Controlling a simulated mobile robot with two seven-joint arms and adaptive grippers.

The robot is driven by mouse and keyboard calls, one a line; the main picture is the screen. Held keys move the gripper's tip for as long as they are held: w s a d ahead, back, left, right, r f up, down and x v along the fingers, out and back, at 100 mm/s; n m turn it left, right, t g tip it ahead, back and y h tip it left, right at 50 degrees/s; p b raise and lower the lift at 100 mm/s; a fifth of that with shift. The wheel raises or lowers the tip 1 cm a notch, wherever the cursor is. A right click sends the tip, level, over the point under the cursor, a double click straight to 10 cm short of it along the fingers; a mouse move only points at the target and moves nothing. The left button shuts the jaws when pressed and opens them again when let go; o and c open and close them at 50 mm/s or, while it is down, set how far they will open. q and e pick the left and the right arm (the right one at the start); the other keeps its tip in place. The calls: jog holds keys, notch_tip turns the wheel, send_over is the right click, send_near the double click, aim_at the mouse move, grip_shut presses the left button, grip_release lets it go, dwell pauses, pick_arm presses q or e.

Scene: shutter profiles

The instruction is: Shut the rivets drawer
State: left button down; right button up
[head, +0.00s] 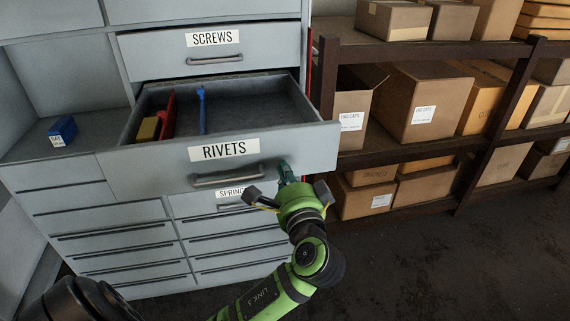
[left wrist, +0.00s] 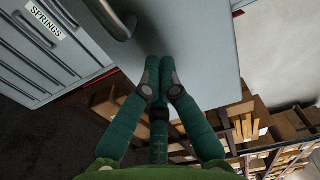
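The rivets drawer (head: 140,175) is pulled well out of the grey cabinet in the head view. Its front carries a RIVETS label (head: 224,149) and a bar handle (head: 226,179). A yellow block (head: 147,129), a red upright piece (head: 168,115) and a blue upright piece (head: 202,110) are inside. My left gripper (head: 286,172) is at the lower right of the drawer front, right of the handle. In the left wrist view, its fingertips (left wrist: 161,66) are together, empty, against or close to the front panel (left wrist: 200,45); contact is unclear. My right gripper is not in view.
The screws drawer (head: 165,62) above stands slightly out. The springs drawer (head: 190,206) is below, partly hidden. A small blue box (head: 62,131) sits on the cabinet ledge at left. A shelf rack (head: 410,150) with cardboard boxes stands close at right. Dark floor (head: 450,265) is clear in front.

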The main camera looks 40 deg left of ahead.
pick_arm(q)
jog(key=shift+w+a, duration=0.35)
jog(key=shift+a, duration=0.05)
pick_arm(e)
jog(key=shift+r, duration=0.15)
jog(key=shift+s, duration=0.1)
